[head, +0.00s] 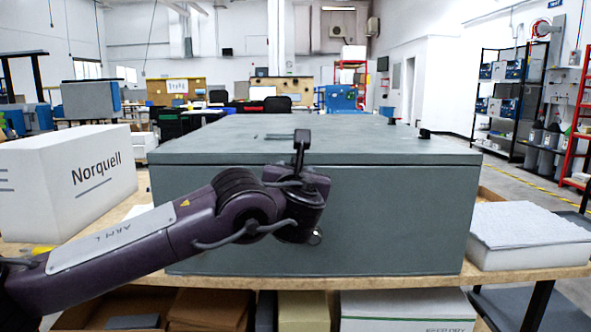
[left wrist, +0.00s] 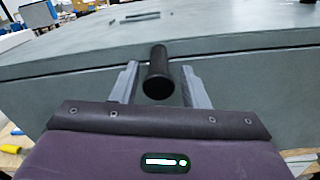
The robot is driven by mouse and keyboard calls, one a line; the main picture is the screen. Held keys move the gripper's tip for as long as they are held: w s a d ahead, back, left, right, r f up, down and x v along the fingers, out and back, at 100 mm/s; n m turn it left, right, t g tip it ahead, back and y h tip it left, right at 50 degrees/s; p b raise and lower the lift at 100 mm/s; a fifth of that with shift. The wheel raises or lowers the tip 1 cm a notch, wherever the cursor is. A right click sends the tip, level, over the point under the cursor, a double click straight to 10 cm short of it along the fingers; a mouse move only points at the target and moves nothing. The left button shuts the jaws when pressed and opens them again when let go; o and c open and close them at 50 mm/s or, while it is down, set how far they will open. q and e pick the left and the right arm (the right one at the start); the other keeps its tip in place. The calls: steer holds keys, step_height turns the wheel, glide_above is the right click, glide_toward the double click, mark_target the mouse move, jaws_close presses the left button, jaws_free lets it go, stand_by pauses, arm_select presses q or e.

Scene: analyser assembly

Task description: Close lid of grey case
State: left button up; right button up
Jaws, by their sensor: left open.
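The large grey case (head: 330,225) stands on the wooden bench, its front facing me. Its lid (head: 350,140) lies over the top and looks flat; a thin dark seam runs along the front, and I cannot tell whether it is fully seated. My left gripper (head: 301,175) is at the front edge of the lid, left of the case's middle. In the left wrist view its two grey fingers (left wrist: 160,70) are apart, one each side of a black cylindrical handle (left wrist: 157,82), with gaps visible. The fingertips are hidden in the head view. My right gripper is out of view.
A white Norquell box (head: 75,185) stands left of the case. A white padded block (head: 525,235) lies at the right. Small black fittings (head: 424,133) sit on the lid's right side. Cartons (head: 405,308) are on the shelf under the bench (head: 500,277).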

arm_select(q)
steer(key=s, duration=0.5)
steer(key=shift+s+a, duration=0.25)
steer(key=shift+s, duration=0.05)
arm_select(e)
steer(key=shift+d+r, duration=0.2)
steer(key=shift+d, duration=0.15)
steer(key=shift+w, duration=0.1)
